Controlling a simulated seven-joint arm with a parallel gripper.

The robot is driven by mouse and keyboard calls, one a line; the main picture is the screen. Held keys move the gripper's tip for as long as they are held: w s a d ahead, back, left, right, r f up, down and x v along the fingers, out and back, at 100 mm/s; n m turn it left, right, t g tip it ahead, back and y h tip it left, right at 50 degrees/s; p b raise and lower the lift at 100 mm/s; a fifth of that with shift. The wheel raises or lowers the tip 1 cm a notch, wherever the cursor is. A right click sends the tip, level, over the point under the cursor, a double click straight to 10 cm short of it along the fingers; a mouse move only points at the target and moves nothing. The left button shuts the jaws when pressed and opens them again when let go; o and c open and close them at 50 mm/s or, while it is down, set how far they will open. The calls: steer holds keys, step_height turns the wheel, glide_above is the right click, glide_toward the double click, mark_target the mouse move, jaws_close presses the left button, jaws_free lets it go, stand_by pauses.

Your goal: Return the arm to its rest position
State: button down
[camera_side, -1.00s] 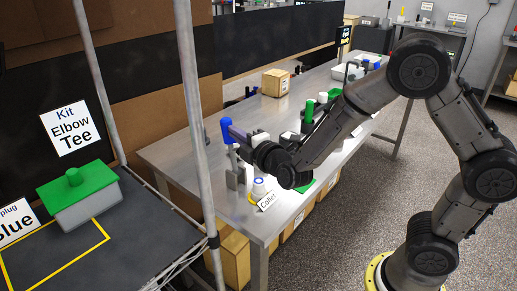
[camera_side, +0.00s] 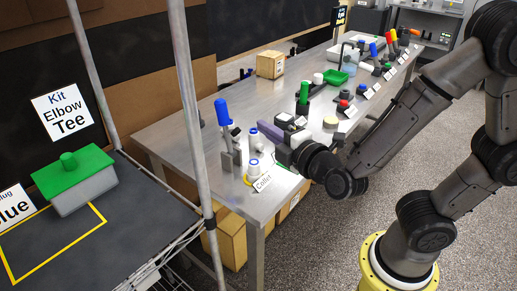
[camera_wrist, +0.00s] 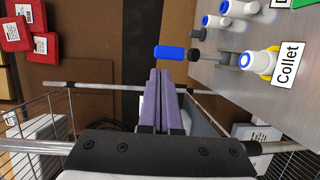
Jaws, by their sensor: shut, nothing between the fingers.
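My gripper (camera_side: 283,126) is over the near part of the metal table (camera_side: 185,128), to the right of the blue-handled tool in the side view. Its purple fingers also show in the wrist view (camera_wrist: 158,98), pressed together with nothing between them. The blue-handled tool (camera_side: 222,112) stands upright in a grey holder (camera_side: 230,158), apart from the fingers. Its blue handle also shows in the wrist view (camera_wrist: 171,53).
White fittings (camera_side: 255,170) stand by the Collet sign (camera_side: 263,184) close below my gripper. A green-lidded grey box (camera_side: 80,180) sits on the dark cart at left. A cart post (camera_side: 190,100) rises before the table. A cardboard box (camera_side: 270,65) stands farther back.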

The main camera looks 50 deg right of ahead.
step_height(320, 180, up, 11)
steer(key=s+d+m+y, duration=0.1)
steer(key=d+m+y, duration=0.1)
steer(key=m+y, duration=0.25)
steer(key=s+f+m+g, duration=0.5)
steer(key=s, duration=0.4)
steer(key=s+f+m+g, duration=0.5)
steer(key=s+f, duration=0.1)
steer(key=s, duration=0.2)
steer(key=shift+s+d+f+g, duration=0.15)
steer(key=shift+s+d+g, duration=0.2)
steer(key=shift+s+g, duration=0.05)
